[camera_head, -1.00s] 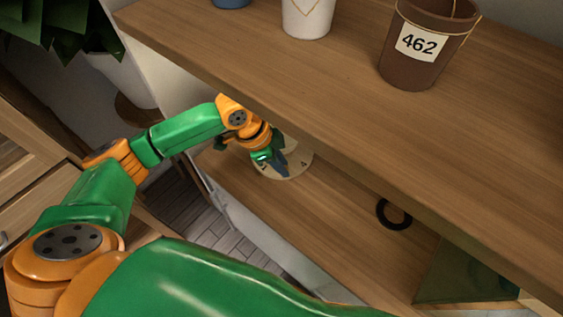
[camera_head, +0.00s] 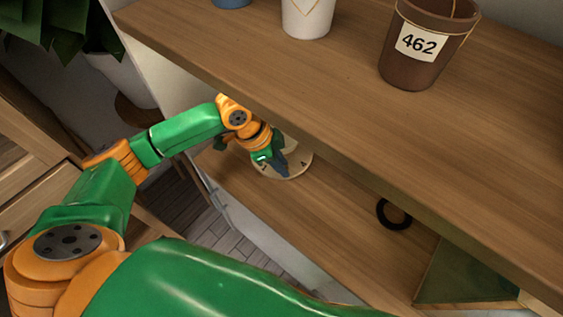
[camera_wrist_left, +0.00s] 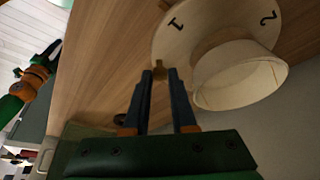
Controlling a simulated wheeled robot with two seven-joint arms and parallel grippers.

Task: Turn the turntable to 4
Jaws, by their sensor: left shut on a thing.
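The turntable (camera_head: 298,168) is a round cream disc with dark numerals, on the lower shelf below the wide wooden board. A 4 shows on its near right part in the head view. In the left wrist view its disc (camera_wrist_left: 205,22) shows a 1 and a 2, with a cream round cup-like part standing on it. My left gripper (camera_head: 284,173) is at the disc's near edge and hides part of it. In the left wrist view my left gripper (camera_wrist_left: 160,75) is shut on a small brown peg (camera_wrist_left: 159,69) at the rim.
The upper shelf (camera_head: 300,75) overhangs the turntable. On it stand a brown pot (camera_head: 420,65) labelled 462, a white pot (camera_head: 306,18) and a blue pot. A black ring (camera_head: 393,215) lies on the lower shelf. My other gripper (camera_wrist_left: 35,60) shows small in the left wrist view.

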